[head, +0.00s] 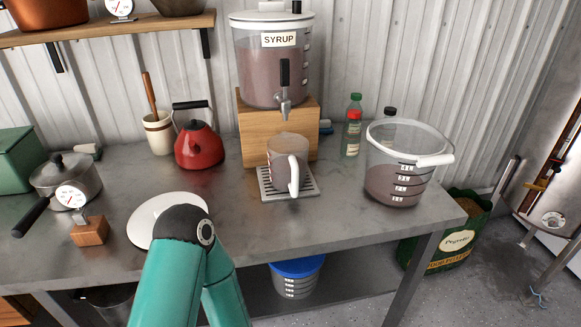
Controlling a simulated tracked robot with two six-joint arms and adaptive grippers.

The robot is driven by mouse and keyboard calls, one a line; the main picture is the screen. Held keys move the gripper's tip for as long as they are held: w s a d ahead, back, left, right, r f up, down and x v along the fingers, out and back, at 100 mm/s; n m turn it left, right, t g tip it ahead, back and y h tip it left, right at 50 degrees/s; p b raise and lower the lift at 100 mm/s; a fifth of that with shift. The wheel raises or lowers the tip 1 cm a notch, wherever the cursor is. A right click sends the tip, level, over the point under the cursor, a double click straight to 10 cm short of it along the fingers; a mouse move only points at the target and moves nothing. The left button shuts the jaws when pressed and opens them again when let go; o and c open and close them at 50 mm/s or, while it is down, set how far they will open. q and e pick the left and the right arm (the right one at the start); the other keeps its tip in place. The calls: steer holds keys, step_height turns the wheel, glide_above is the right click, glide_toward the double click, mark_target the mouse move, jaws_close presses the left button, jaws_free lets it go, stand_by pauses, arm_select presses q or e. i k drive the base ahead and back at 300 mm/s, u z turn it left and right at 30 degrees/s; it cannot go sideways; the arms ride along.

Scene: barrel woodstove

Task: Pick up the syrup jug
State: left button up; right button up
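The syrup jug (282,160) is a small translucent jug with a pinkish-brown tint and a white handle turned toward me. It stands upright on a slotted drip tray (270,191), below the tap of the large dispenser (266,68) labelled SYRUP. I cannot tell how full the jug is. Nothing is holding it. One of my teal arms shows at the bottom, left of the middle, with its dark joint over a white plate. Neither of my grippers is in view.
A wooden block (252,130) supports the dispenser. A large clear measuring bucket (392,190) with pinkish liquid stands at right. A red kettle (199,146) is left of the jug, and a saucepan with a thermometer (62,178) farther left. The metal table (330,228) is bare before the tray.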

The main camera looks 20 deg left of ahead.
mark_target(289, 167)
steer(key=z, duration=0.95)
steer(key=i, duration=0.15)
steer(key=u, duration=2.8)
steer(key=k, duration=1.35)
steer(key=z, duration=1.2)
steer(key=i, duration=1)
steer(key=u, duration=0.05)
